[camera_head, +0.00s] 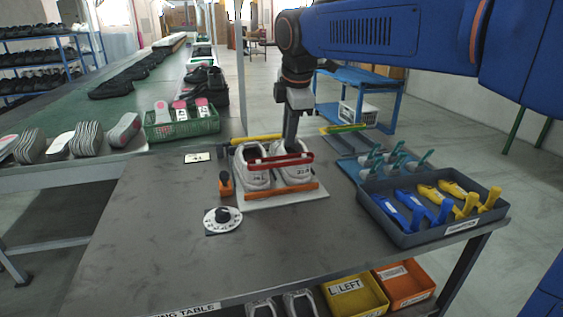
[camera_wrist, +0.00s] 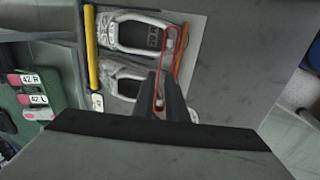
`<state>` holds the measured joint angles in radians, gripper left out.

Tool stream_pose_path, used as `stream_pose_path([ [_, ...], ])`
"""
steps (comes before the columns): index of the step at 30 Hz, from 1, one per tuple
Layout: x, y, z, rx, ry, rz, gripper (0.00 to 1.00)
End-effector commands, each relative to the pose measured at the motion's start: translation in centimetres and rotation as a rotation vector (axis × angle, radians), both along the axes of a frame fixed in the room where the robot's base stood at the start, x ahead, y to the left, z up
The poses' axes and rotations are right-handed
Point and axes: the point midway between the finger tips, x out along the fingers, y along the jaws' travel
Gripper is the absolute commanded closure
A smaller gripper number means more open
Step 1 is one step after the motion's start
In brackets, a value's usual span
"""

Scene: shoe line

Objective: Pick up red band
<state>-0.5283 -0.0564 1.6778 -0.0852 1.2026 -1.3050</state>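The red band (camera_head: 280,160) is a narrow loop lying across the front of a pair of light grey shoes (camera_head: 254,178) in the head view. In the wrist view the red band (camera_wrist: 158,104) runs lengthwise between my two dark fingers. My gripper (camera_head: 289,146) reaches down at the shoes, with its tips at about the middle of the band. In the wrist view my gripper (camera_wrist: 165,76) has a narrow gap, with the band in it. I cannot tell whether the fingers press on the band. The shoes stand on a white board (camera_head: 283,199).
An orange bar (camera_head: 289,194) lies in front of the shoes and a yellow bar (camera_head: 256,139) behind. An orange-handled tool (camera_head: 226,186) and a white dial (camera_head: 222,222) are at left. A grey tray (camera_head: 432,237) holds blue and yellow tools at right. The front left of the table is clear.

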Motion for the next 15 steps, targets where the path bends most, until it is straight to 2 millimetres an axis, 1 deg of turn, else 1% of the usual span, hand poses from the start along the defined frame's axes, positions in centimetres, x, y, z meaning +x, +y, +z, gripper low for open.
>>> stream_pose_path([
  [1, 0.2, 0.0, -0.7, 0.0, 0.001, 0.0, 0.88],
  [3, 0.4, 0.1, -1.2, 0.0, 0.0, 0.0, 0.88],
  [11, 0.8, 0.3, -2.3, 0.0, 0.0, 0.0, 0.88],
  [15, 1.2, 0.6, -3.9, -0.001, 0.002, 0.0, 0.88],
])
